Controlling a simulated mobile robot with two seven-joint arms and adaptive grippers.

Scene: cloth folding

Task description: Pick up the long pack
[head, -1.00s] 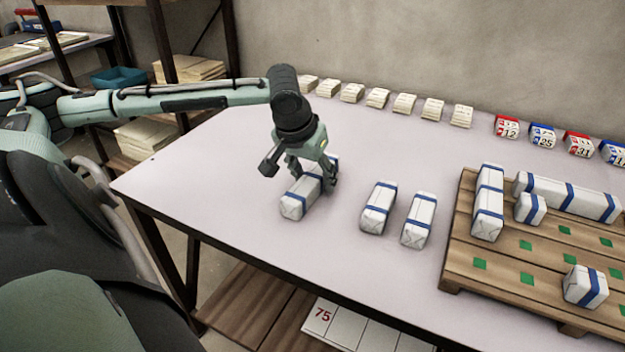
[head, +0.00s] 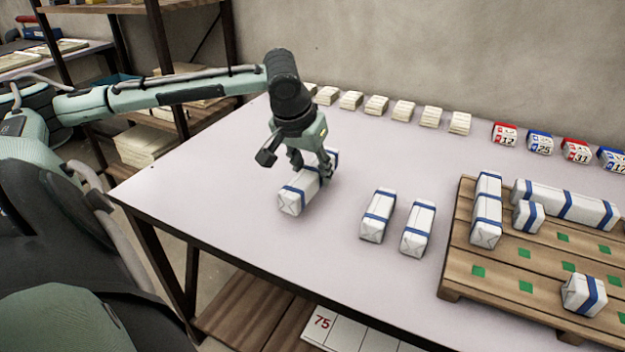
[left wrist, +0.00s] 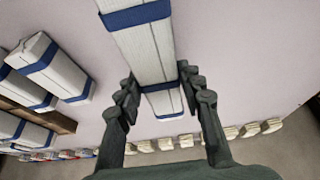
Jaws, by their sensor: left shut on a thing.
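The long pack (head: 293,199) is white with blue bands, at the left part of the table in the head view. My left gripper (head: 311,172) is shut on it from above, nearer its far end. The pack seems to be just clear of the table top. In the left wrist view the pack (left wrist: 150,50) runs between the two fingers of my left gripper (left wrist: 158,92), one finger on each side. The fingers hide part of the pack's far half in the head view. My right gripper is not in view.
Two shorter white packs (head: 378,216) (head: 418,228) stand to the right on the table (head: 220,190). A wooden pallet (head: 455,260) with green marks holds several packs. Small cream blocks (head: 404,111) and numbered blocks (head: 505,134) line the wall side. The table's left part is clear.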

